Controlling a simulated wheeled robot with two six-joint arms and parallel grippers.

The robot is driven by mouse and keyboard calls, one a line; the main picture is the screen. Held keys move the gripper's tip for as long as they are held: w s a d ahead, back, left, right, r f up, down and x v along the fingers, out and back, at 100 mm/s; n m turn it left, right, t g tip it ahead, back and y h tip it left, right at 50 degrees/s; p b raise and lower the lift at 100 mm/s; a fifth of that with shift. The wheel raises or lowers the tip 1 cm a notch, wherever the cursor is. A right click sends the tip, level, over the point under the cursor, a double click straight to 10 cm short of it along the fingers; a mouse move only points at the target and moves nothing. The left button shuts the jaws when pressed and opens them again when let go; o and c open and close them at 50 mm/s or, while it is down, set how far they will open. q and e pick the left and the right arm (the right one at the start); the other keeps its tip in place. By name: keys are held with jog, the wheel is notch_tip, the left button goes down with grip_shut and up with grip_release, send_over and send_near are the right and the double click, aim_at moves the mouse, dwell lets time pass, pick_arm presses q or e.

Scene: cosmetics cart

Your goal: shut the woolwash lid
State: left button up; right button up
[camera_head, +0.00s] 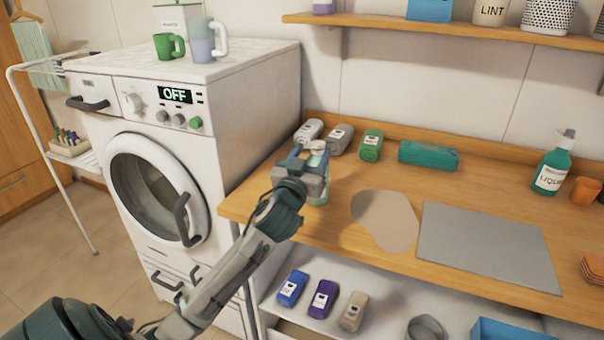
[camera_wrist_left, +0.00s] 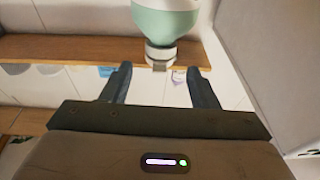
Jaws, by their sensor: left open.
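A pale green and white bottle (camera_head: 318,160), which I take for the woolwash, stands near the left end of the wooden counter, partly hidden by my left gripper. Its label cannot be read. Its whitish lid (camera_head: 318,146) shows at the top; in the left wrist view the lid (camera_wrist_left: 160,53) is a short white cap with a small grey piece at its end. I cannot tell how far the lid is open. My left gripper (camera_head: 303,158) is open right at the bottle's upper part. In the left wrist view its fingers (camera_wrist_left: 156,84) stand apart on either side of the lid, with gaps.
A washing machine (camera_head: 240,100) stands left of the counter. Behind the bottle are small grey containers (camera_head: 308,132), a green one (camera_head: 371,145) and a teal pack (camera_head: 428,154). A beige patch (camera_head: 385,219) and a grey mat (camera_head: 488,245) lie to the right. A shelf (camera_head: 440,29) hangs above.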

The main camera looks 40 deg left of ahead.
pick_arm(q)
jog(key=b+v, duration=0.2)
jog(key=v, duration=0.6)
jog(key=shift+s, duration=0.3)
pick_arm(e)
jog(key=w+r, duration=0.4)
jog(key=r, duration=0.1)
jog(key=shift+w+a, duration=0.3)
jog(key=shift+a, duration=0.05)
pick_arm(q)
jog(key=shift+f, duration=0.15)
